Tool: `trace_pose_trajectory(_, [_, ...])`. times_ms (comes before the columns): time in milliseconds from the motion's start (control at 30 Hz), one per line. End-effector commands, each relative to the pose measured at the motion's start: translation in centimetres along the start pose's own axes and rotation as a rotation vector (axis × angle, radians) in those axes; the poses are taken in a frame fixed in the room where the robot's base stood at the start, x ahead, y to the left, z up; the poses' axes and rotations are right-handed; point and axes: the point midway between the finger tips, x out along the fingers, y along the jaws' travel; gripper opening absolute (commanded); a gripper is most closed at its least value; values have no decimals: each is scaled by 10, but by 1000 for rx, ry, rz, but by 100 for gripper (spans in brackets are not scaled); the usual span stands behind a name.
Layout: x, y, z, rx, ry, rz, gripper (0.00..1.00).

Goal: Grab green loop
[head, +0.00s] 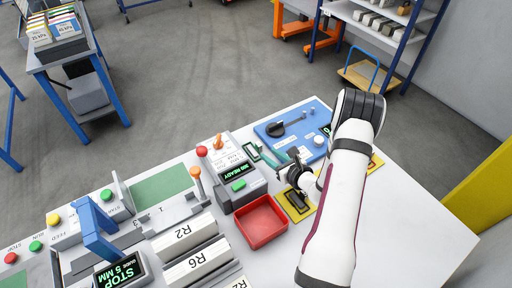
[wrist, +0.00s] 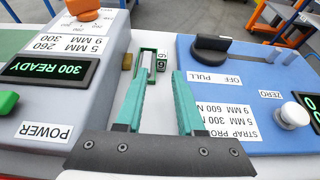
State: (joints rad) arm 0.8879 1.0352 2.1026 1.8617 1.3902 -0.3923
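The green loop (wrist: 149,53) is a small dark green upright frame with a pale inside, in the wrist view, just beyond my fingertips and nearer the left one. Small tags marked with digits sit at its right side. In the head view the green loop (head: 251,151) shows near the grey machine, partly mixed with my fingers. My gripper (wrist: 161,74) has two teal fingers, spread apart with nothing held between them. In the head view my gripper (head: 274,157) reaches left over the gap between the grey and blue units. Whether a finger touches the loop I cannot tell.
A grey strapping unit (wrist: 60,70) with an orange knob and a "300 READY" display stands close on the left. A blue panel (wrist: 245,75) with a black knob lies close on the right. A red tray (head: 262,221) and a yellow-edged pad (head: 296,205) lie in front.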

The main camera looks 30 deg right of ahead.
Motion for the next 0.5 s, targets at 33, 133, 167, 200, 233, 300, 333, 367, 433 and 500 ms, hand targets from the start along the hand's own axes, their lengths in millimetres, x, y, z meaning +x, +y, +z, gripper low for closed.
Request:
trace_pose_trajectory(33, [5, 0, 0, -1, 0, 1, 38])
trace_pose_trajectory(133, [25, -1, 3, -2, -1, 3, 38])
trace_pose_trajectory(167, [31, -2, 4, -3, -1, 4, 38])
trace_pose_trajectory(200, [39, -2, 5, -2, -2, 2, 38])
trace_pose_trajectory(233, [44, -2, 4, -1, 0, 4, 38])
trace_pose_trajectory(300, [53, -2, 4, 0, 0, 2, 38])
trace_pose_trajectory(333, [55, -2, 4, 0, 0, 2, 38])
trace_pose_trajectory(367, [56, -2, 4, 0, -1, 2, 38])
trace_pose_trajectory(433, [56, -2, 4, 1, 0, 2, 38])
trace_pose_trajectory(500, [56, -2, 4, 1, 0, 2, 38])
